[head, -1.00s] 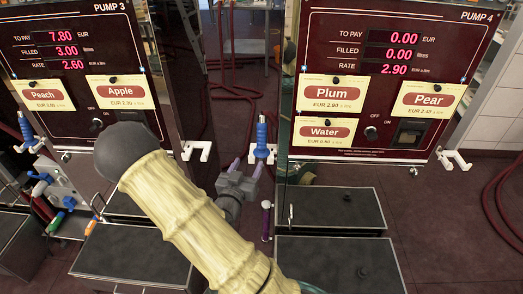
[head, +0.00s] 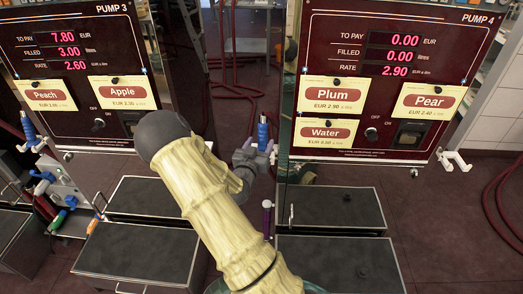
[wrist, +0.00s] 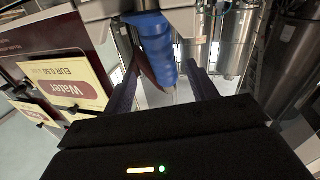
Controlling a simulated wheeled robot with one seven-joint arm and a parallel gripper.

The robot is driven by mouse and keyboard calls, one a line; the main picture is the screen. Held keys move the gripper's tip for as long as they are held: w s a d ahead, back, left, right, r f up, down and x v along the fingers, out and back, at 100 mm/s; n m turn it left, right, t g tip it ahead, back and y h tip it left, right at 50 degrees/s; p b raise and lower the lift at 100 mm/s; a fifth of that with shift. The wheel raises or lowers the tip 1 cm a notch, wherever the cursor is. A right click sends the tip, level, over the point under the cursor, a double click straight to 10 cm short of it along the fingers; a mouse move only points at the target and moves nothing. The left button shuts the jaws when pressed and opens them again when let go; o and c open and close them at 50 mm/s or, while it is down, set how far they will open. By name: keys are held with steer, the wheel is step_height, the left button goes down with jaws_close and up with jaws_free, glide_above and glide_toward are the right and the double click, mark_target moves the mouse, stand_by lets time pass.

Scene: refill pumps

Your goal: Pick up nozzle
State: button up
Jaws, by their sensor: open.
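A blue nozzle (head: 262,131) hangs upright at the left side of Pump 4. My gripper (head: 257,148) is at this nozzle, its fingers pointing toward the pump and hiding the nozzle's lower part. In the wrist view the blue nozzle (wrist: 153,48) stands between and just ahead of my two purple fingers (wrist: 160,85), which are apart. A gap shows between the right finger and the nozzle; contact on the left side cannot be told. Another blue nozzle (head: 29,130) hangs at the left of Pump 3.
The Pump 4 panel (head: 345,110) with its Water label (wrist: 66,92) stands close beside my gripper. The Pump 3 panel (head: 85,85) stands left. Dark boxes (head: 330,212) sit below the pumps. Red hoses (head: 235,75) hang behind the gap.

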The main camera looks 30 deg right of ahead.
mark_target(261, 140)
steer(key=shift+d, duration=0.2)
steer(key=shift+w+f+x, duration=0.1)
steer(key=shift+x, duration=1.1)
steer(key=shift+w+f+x, duration=0.1)
steer(key=shift+x, duration=1.05)
steer(key=shift+a, duration=0.15)
steer(key=c, duration=1.2)
step_height(261, 140, up, 10)
steer(key=shift+r+p, duration=0.1)
steer(key=shift+p, duration=0.4)
